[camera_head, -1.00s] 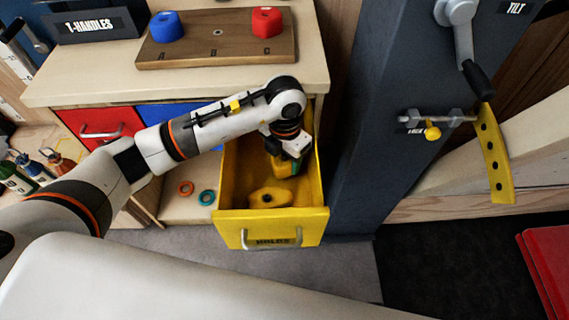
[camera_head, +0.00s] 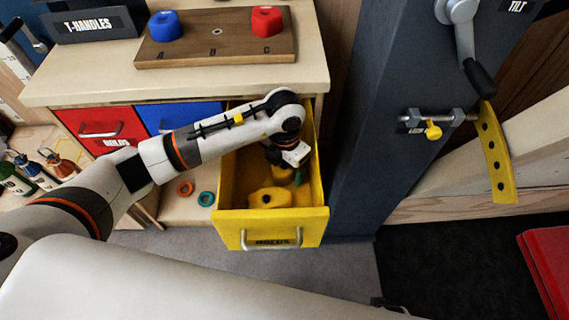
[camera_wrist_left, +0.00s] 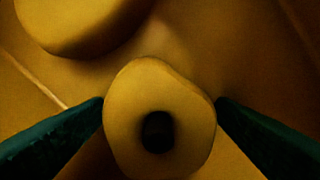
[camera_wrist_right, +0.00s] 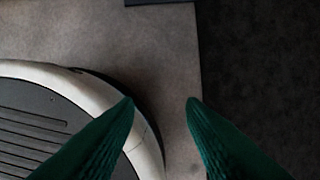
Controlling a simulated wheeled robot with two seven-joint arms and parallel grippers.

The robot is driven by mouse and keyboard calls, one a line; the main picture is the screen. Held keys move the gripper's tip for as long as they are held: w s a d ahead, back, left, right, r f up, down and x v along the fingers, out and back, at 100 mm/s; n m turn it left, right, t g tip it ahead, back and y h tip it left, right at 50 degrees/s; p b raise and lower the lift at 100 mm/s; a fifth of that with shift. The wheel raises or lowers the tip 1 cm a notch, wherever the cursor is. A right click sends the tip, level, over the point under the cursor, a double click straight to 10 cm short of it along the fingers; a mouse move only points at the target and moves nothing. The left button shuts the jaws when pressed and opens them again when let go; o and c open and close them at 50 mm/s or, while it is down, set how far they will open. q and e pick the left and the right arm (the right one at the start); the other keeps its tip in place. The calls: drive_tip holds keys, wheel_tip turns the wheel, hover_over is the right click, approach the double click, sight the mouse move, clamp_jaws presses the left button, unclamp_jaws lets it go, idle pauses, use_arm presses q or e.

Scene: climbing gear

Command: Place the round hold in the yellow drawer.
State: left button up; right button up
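The yellow drawer (camera_head: 270,226) is pulled out, its front facing me. My left gripper (camera_head: 288,176) reaches down inside it, near its back right. It is shut on the round hold (camera_wrist_left: 160,100), a yellow piece with a dark hole in its middle; the dark green fingertips (camera_wrist_left: 160,101) touch it on both sides. In the head view the round hold (camera_head: 282,177) is partly hidden by the gripper. I cannot tell whether it rests on the drawer's floor. My right gripper (camera_wrist_right: 160,102) is open and empty above the floor.
Another yellow hold (camera_head: 270,198) lies in the drawer in front of the gripper; it also shows in the left wrist view (camera_wrist_left: 80,22). Red (camera_head: 103,130) and blue drawers (camera_head: 170,115) are shut at left. A dark column (camera_head: 375,120) stands right of the yellow drawer.

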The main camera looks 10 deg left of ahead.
sight(285, 167)
drive_tip(key=shift+s, duration=0.1)
use_arm(q)
drive_tip(key=shift+r, duration=0.15)
wheel_tip(285, 167, up, 12)
drive_tip(key=p, duration=0.1)
use_arm(e)
drive_tip(key=s+f, duration=0.3)
drive_tip(key=shift+d+f, duration=0.3)
